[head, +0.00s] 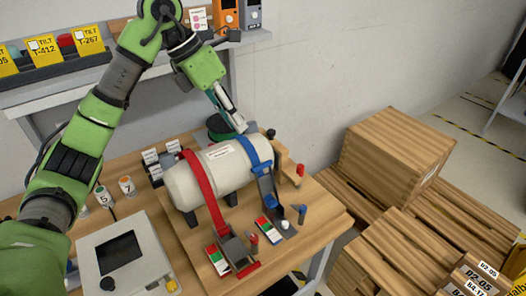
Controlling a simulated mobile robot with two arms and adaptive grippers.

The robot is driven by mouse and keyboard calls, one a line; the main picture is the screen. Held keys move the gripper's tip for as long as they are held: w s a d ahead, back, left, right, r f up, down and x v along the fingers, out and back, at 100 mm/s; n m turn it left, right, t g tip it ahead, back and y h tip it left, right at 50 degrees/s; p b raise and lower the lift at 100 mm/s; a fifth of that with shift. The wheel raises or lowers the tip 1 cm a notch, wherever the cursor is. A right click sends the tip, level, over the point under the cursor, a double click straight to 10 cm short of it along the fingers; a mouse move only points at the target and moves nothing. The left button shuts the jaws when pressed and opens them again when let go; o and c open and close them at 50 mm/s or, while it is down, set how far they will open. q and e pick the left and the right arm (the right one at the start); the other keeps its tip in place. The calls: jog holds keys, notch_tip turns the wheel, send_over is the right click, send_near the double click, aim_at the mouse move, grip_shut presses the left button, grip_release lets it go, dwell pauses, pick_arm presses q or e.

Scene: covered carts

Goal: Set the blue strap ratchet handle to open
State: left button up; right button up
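A white cylinder (182,187) lies on a wooden board on the bench, with a blue strap (255,150) and a red strap (197,180) over it. The blue strap runs down its front to a grey and blue ratchet (267,188), whose handle looks raised; its exact angle is hard to tell. My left gripper (238,122) points down just behind and above the cylinder, left of the blue strap's top and apart from the ratchet. Its fingers are seen from the side, so their gap is unclear. My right gripper is out of view.
A red ratchet (234,251) sits at the red strap's lower end. Red and green indicators (217,261) lie beside the ratchets. A grey device (122,252) stands left, and a green spool (217,127) behind the cylinder. Wooden crates (390,150) stand right of the bench.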

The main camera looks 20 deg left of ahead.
pick_arm(q)
jog(key=p+x, duration=0.3)
jog(key=x, duration=1)
jog(key=shift+s+f, duration=0.15)
jog(key=shift+f, duration=0.15)
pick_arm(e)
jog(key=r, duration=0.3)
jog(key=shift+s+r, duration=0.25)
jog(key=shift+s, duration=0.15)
pick_arm(q)
jog(key=shift+d, duration=0.1)
grip_shut()
